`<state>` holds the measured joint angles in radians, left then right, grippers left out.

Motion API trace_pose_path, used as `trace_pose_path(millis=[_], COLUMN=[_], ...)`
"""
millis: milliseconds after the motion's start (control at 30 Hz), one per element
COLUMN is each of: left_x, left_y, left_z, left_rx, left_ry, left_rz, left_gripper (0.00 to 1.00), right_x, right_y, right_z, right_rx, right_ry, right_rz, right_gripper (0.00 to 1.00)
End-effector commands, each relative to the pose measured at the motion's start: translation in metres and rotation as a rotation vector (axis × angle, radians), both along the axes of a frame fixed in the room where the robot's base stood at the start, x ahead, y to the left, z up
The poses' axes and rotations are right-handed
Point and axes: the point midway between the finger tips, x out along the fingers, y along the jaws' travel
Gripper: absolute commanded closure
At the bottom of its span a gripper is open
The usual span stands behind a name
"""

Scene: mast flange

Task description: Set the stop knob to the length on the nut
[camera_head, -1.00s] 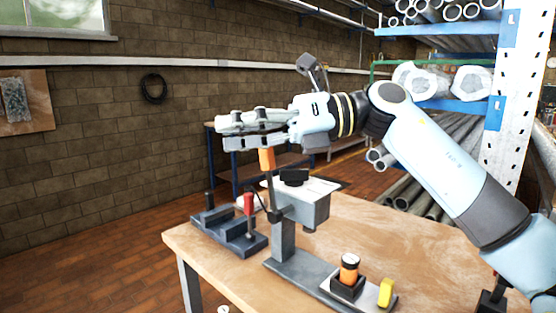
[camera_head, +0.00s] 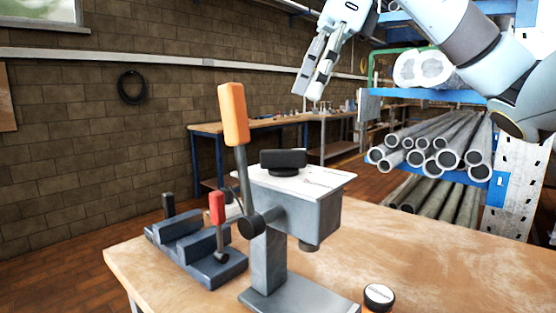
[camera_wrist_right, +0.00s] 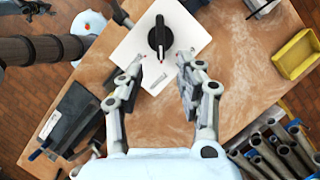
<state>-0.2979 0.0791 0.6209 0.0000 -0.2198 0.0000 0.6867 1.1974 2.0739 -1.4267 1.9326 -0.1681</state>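The black stop knob (camera_head: 283,160) sits on a white marked plate (camera_head: 318,181) on top of a grey bench device (camera_head: 315,215). In the right wrist view the knob (camera_wrist_right: 159,38) lies just ahead of my fingertips, with a pale pointer line and red marks near it. My right gripper (camera_head: 307,96) points down, above and behind the device in the head view. The wrist view shows its fingers (camera_wrist_right: 161,61) apart with nothing between them. A round piece with a white labelled top (camera_head: 379,294) stands at the front; its text is unreadable and I cannot tell whether it is the nut. My left gripper is out of view.
A lever with an orange handle (camera_head: 233,114) rises at the device's left. A dark fixture with a red handle (camera_head: 217,208) stands left of it. A yellow bin (camera_wrist_right: 297,55) is at the right in the wrist view. The wooden bench (camera_head: 440,255) is clear at right.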

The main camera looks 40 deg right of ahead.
Motion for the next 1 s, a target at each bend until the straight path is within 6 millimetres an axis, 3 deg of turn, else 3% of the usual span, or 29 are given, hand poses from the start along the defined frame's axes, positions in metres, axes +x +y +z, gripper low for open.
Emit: trace_pose_path(millis=[200,533,700,1000], left_x=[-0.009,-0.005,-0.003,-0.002], left_y=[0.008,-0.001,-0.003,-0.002], left_z=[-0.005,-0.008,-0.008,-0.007], left_rx=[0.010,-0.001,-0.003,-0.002], left_ry=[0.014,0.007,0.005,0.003], left_rz=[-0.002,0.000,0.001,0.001], left_gripper=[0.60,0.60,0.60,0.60], right_x=[0.008,0.023,0.026,0.027], right_y=[0.010,0.028,0.032,0.032], right_z=[-0.031,-0.085,-0.096,-0.097], right_rx=[0.004,0.006,0.005,0.004], right_ry=[0.002,0.000,-0.001,-0.001], right_rz=[0.004,0.004,0.002,0.002], right_gripper=[0.63,0.63,0.63,0.66])
